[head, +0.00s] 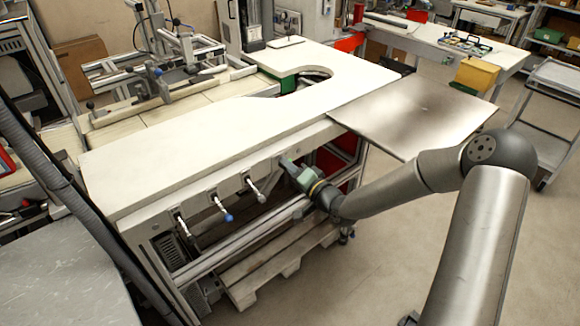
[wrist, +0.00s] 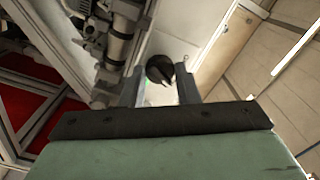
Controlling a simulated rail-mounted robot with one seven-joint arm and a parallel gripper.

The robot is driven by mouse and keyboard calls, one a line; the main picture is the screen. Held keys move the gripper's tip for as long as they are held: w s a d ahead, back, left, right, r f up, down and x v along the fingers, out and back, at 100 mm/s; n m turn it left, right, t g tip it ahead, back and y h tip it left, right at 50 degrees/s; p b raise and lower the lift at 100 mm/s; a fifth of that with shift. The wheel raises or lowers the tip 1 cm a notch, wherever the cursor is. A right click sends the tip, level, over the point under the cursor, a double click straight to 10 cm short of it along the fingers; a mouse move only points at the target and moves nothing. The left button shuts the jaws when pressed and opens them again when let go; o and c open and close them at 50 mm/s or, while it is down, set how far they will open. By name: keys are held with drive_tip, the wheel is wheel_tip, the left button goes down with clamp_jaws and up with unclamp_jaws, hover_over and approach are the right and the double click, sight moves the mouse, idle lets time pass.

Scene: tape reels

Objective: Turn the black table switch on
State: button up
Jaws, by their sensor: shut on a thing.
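The black switch is a round dark knob (wrist: 159,68) on a pale panel in the wrist view. My gripper (wrist: 161,76) has one finger on each side of the knob and is shut on it. A light streak shows on the knob's lower right, and a small green spot shows just below left of it. I cannot tell the switch's setting. In the head view my gripper (head: 289,165) reaches the front edge of the white table (head: 215,135), near its right part. The knob is hidden there behind the gripper.
Along the table front, left of my gripper, several levers stick out, including a blue-tipped one (head: 228,217) and a white-tipped one (head: 260,197). A metal plate (head: 415,115) juts out at right, above my forearm. A wooden pallet (head: 275,265) lies below. The floor at right is open.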

drive_tip(key=shift+m, duration=0.5)
drive_tip(key=o, duration=1)
drive_tip(key=shift+c, duration=0.2)
drive_tip(key=v, duration=1.7)
drive_tip(key=shift+s+d+b, duration=0.2)
drive_tip(key=shift+b, duration=0.15)
drive_tip(key=shift+f, duration=0.1)
